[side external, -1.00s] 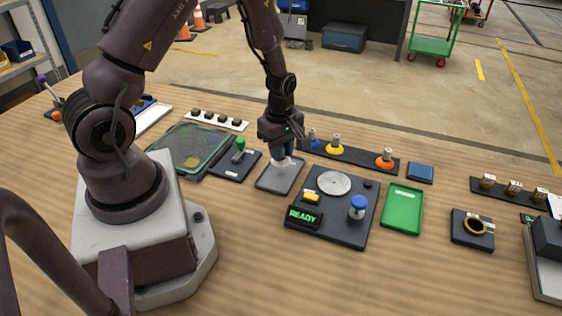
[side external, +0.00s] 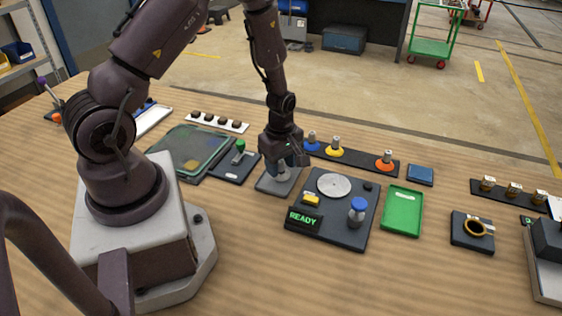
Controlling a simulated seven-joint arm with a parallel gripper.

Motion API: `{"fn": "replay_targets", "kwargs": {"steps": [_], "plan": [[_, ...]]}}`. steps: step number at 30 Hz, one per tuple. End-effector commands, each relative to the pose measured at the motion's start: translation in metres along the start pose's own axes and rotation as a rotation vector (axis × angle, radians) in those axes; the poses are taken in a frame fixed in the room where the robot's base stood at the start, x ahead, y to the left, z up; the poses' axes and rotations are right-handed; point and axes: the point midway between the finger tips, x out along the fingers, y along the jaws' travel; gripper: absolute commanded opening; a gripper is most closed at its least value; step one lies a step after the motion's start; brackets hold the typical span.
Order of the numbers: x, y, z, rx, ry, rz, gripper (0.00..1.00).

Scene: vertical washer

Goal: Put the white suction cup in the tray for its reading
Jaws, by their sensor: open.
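My gripper (side external: 287,164) points down over the grey tray (side external: 264,187), low and close to its far half. Its jaws are open. A small pale shape (side external: 283,170) shows at the fingertips, over or in the tray. It may be the white suction cup, but the fingers hide much of it and I cannot tell whether it touches the tray floor. A dark rack (side external: 366,159) behind and right of my gripper holds a blue cup (side external: 311,138), a yellow cup (side external: 335,149) and an orange cup (side external: 385,160).
A green-knobbed device (side external: 237,160) sits close left of the grey tray.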

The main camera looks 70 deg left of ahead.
Motion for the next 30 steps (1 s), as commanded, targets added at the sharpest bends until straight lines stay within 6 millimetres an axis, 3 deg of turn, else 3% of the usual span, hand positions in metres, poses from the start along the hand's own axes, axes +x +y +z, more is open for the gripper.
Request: {"fn": "replay_targets", "kwargs": {"steps": [5,18,25,30], "plan": [[-0.010,0.001,0.000,0.001,0.001,0.003,0.46],[-0.097,0.001,0.001,0.002,0.000,0.005,0.46],[-0.122,0.000,0.001,0.007,0.000,0.004,0.46],[-0.158,-0.003,0.015,0.174,-0.009,0.057,0.46]]}}
